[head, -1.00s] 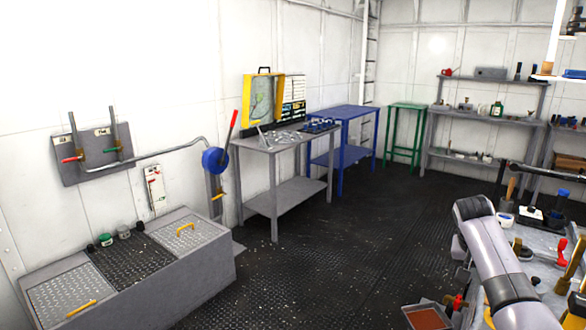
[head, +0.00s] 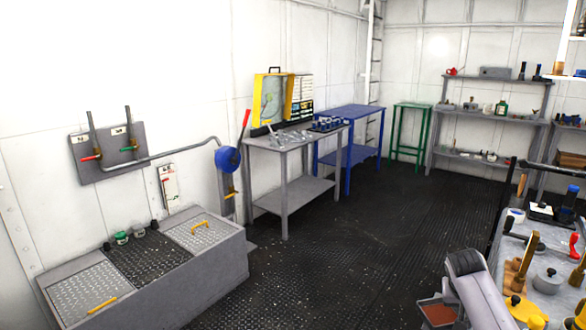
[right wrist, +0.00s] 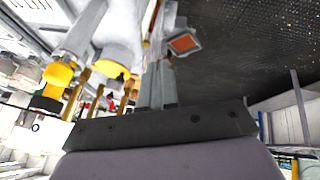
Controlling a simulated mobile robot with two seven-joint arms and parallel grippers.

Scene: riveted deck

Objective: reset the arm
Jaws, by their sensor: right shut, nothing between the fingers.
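My right arm (head: 474,290) shows at the bottom right of the head view; its gripper is out of that picture. In the right wrist view my right gripper (right wrist: 157,80) points away from the camera with its two grey fingers together and nothing between them. My left arm and left gripper are not in view.
A cluttered workbench (head: 502,262) with tools and pots lies right of my arm. A grey chest (head: 190,270) stands at the lower left. A grey table (head: 292,195), a blue table (head: 349,158) and shelves (head: 487,119) line the walls. The black floor (head: 370,235) between is clear.

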